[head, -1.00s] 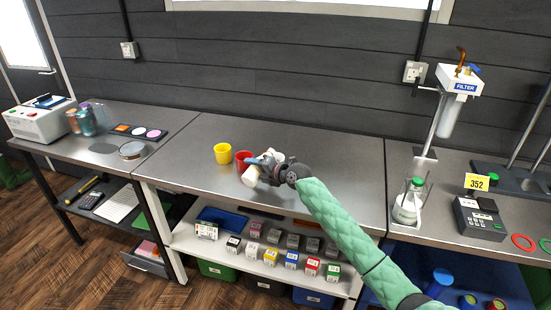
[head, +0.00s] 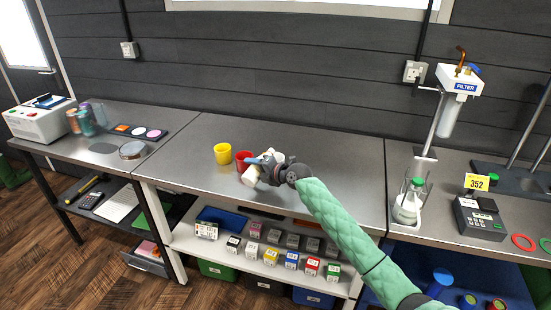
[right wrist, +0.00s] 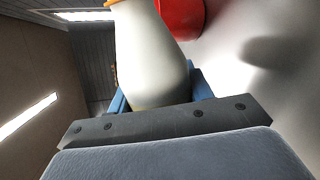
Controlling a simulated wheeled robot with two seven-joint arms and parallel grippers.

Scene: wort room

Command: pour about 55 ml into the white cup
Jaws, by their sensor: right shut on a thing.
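My right gripper (head: 266,168) is shut on a white vessel (head: 250,176) above the middle table. In the right wrist view the vessel (right wrist: 150,55) lies between the blue fingers, tipped well over, with an orange edge at its far end. A red cup (head: 241,158) stands just beyond the gripper; its side shows at the top of the right wrist view (right wrist: 181,16). A white patch (head: 279,155) shows behind the gripper; I cannot tell whether it is the white cup or part of the held vessel. No liquid is visible. My left gripper is out of view.
A yellow cup (head: 222,153) stands left of the red cup. The middle table (head: 320,155) is clear to the right and at the back. A filter stand (head: 430,130), a bottle with a green cap (head: 407,207) and a scale (head: 480,217) reading 352 occupy the right table.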

